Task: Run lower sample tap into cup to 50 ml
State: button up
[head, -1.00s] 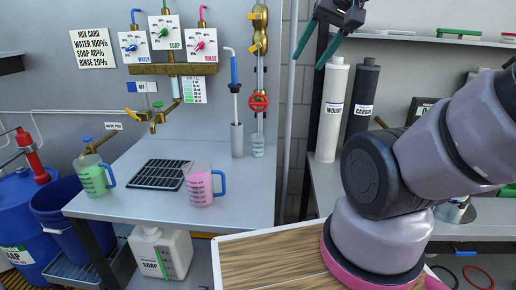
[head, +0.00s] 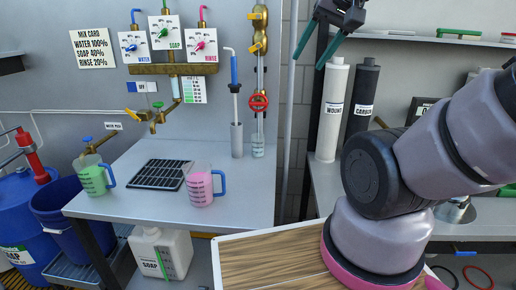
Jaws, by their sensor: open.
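A vertical brass pipe stands on the wall at the back of the bench, with an upper yellow-handled tap (head: 256,15) and a lower yellow-handled tap (head: 256,47). A red handwheel (head: 258,102) sits further down the same line. A small clear cup (head: 257,146) with markings stands upright on the bench below it; its fill level is too small to read. My gripper (head: 312,52) is open and empty at the top, right of the pipe and apart from it, with dark green fingers pointing down-left.
A jug of pink liquid (head: 199,187) and a jug of green liquid (head: 92,176) stand near a black drain grate (head: 158,174). A grey upright tube (head: 237,139) is just left of the cup. White (head: 333,110) and dark (head: 362,100) cylinders stand right, below my gripper.

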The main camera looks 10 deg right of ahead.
aim_at(258, 46)
jog(key=j+z, duration=0.3)
jog(key=j, duration=0.35)
jog(key=j+z, duration=0.3)
jog(key=j, duration=0.4)
jog(key=i, duration=0.05)
